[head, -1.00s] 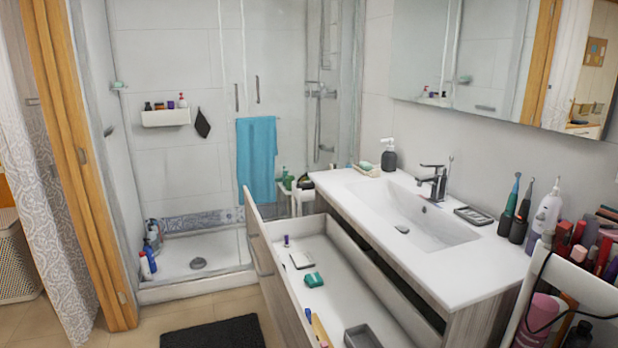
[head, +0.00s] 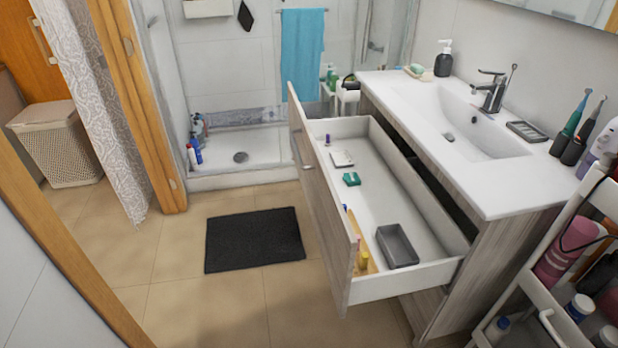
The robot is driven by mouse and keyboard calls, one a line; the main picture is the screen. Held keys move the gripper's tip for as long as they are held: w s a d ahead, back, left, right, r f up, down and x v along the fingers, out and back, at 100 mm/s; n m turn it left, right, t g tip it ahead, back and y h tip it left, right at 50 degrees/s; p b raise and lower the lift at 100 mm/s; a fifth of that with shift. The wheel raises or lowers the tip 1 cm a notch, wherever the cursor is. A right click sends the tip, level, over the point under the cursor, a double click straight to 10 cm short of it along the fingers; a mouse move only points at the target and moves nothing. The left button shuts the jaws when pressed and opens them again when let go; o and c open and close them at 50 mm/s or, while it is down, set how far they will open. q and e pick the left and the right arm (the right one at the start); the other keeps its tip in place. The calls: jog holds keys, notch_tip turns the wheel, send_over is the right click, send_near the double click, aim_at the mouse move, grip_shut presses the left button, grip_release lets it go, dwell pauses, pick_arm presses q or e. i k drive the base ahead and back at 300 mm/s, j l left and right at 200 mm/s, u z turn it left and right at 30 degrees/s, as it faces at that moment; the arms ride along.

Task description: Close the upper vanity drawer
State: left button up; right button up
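The upper vanity drawer (head: 325,226) is pulled far out from the vanity (head: 490,250), below the white sink top (head: 420,140). Its wood-grain front faces left, with a handle (head: 297,150) near the far end. Inside lie a grey tray (head: 397,246), a green item (head: 351,179), a small white item (head: 342,158), a purple item (head: 327,139) and yellow items (head: 364,259) near the front panel. Neither of my grippers is in view.
A cosmetics cart (head: 560,310) stands close to the vanity's near right side. A dark mat (head: 254,240) lies on the floor left of the drawer. The tiled floor (head: 215,305) around it is clear. A wicker basket (head: 62,145) and wooden door frame are at left.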

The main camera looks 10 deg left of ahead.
aim_at(390, 191)
jog(key=i+l, duration=0.2)
jog(key=i, duration=0.35)
jog(key=i+l+u, duration=0.15)
jog(key=i, duration=0.35)
jog(key=l, duration=0.1)
